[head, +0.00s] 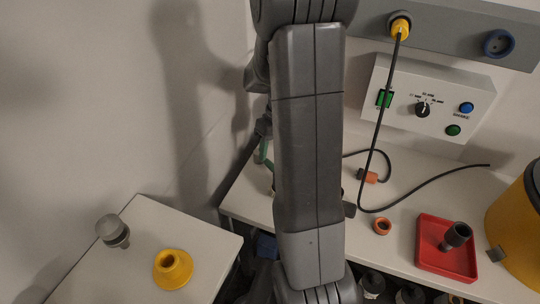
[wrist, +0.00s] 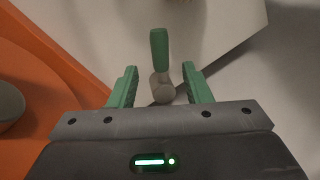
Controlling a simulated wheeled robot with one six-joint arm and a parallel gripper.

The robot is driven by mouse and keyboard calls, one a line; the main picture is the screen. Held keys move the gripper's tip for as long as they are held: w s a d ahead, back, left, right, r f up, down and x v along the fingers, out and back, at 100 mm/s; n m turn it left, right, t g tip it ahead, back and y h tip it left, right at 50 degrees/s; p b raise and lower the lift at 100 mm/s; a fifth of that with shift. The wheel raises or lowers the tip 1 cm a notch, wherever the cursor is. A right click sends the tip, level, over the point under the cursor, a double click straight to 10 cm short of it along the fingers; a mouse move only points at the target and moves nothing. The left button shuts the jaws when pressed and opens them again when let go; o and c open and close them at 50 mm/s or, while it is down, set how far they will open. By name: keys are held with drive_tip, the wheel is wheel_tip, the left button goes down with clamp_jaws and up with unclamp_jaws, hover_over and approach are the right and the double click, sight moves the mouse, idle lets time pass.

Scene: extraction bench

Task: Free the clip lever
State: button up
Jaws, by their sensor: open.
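The clip lever (wrist: 159,48) shows in the wrist view as a green handle on a rounded grey base (wrist: 162,88). It stands between and slightly beyond the two green fingers of my gripper (wrist: 160,84). The fingers are spread, with a gap on both sides of the lever, and do not appear to touch it. In the head view my arm covers most of this spot. A small green piece shows left of the arm, and I cannot tell whether it is the lever or a finger.
An orange surface (wrist: 50,75) lies left in the wrist view. The bench holds a red tray (head: 447,270) with a dark fitting, an orange ring (head: 382,227), a black cable (head: 430,195) and a yellow drum (head: 520,215). A side table (head: 135,215) bears a yellow flanged piece (head: 173,269) and a grey knob (head: 113,231).

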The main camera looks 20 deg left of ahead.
sight(267, 162)
wheel_tip(267, 162, up, 10)
drive_tip(key=w+d+p, duration=0.1)
drive_tip(key=shift+w+r, duration=0.15)
drive_tip(key=shift+w, duration=0.25)
drive_tip(key=f, duration=0.4)
drive_tip(key=s+a+f+b, duration=0.1)
drive_tip(key=f, duration=0.4)
drive_tip(key=s+f, duration=0.1)
drive_tip(key=f, duration=0.3)
drive_tip(key=shift+s+a+f+b, duration=0.15)
drive_tip(key=shift+a+f+b, duration=0.1)
drive_tip(key=shift+b, duration=0.1)
wheel_tip(267, 162, up, 13)
drive_tip(key=w+d+p, duration=0.2)
drive_tip(key=f, duration=0.4)
drive_tip(key=s+a+f+b, duration=0.1)
drive_tip(key=f, duration=0.4)
drive_tip(key=s+a+f+b, duration=0.1)
drive_tip(key=f, duration=0.3)
drive_tip(key=shift+s+f, duration=0.1)
drive_tip(key=shift+f, duration=0.1)
drive_tip(key=shift+s+a+r+m, duration=0.1)
drive_tip(key=shift+s+m, duration=0.05)
drive_tip(key=shift+m, duration=0.4)
drive_tip(key=shift+s+a+r+m, duration=0.1)
drive_tip(key=shift+s+m, duration=0.05)
drive_tip(key=shift+m, duration=0.4)
